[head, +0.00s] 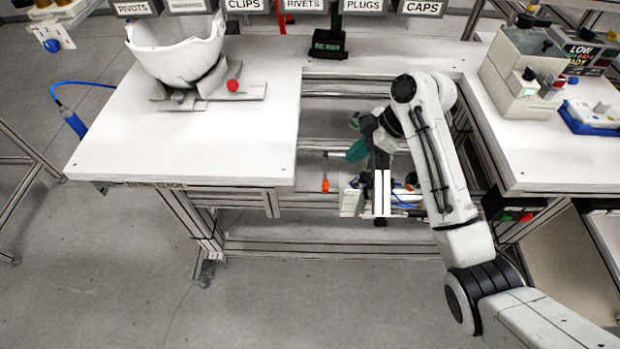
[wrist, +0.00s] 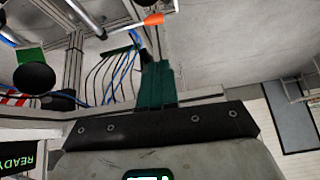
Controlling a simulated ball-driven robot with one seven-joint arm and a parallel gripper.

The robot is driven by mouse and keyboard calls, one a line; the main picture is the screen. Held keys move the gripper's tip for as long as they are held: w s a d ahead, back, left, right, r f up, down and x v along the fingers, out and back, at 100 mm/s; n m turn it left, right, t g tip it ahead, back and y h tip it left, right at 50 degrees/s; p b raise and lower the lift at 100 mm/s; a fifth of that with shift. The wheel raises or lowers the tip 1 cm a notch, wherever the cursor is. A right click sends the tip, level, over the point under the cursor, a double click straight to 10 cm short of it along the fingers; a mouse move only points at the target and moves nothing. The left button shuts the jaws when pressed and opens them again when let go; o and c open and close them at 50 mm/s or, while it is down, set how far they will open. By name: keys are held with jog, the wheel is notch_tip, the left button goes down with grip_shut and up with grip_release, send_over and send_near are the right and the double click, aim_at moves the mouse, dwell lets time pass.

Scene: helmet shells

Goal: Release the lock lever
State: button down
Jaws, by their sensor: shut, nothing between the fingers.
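A lever with an orange tip (head: 325,185) hangs below the right edge of the white work table. An orange-tipped rod, seemingly the same lever, shows in the wrist view (wrist: 153,19), ahead of my fingertips and apart from them. No label marks it as the lock lever. My gripper (head: 355,152) has teal fingers that are shut and empty, to the right of the table edge, above and right of the orange tip. The fingers also show in the wrist view (wrist: 155,80). A white helmet shell (head: 180,55) sits in a grey fixture (head: 230,93) with a red ball knob (head: 232,86).
The white table (head: 200,150) has a bare front half. Metal rails (head: 320,245) run below and behind my gripper. Blue cables (wrist: 122,75) and a black ball (wrist: 34,77) are near the fingers. A right bench (head: 540,150) holds a beige machine (head: 522,75).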

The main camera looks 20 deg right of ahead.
jog(key=shift+w+a+r+n, duration=0.2)
jog(key=shift+w+r+n, duration=0.2)
jog(key=shift+w+r, duration=0.25)
jog(key=shift+s+r, duration=0.1)
jog(key=p, duration=0.1)
send_over(328, 184)
notch_tip(328, 184, down, 8)
jog(key=shift+r, duration=0.1)
jog(key=f, duration=0.3)
jog(key=shift+d+f, duration=0.2)
jog(key=shift+f, duration=0.55)
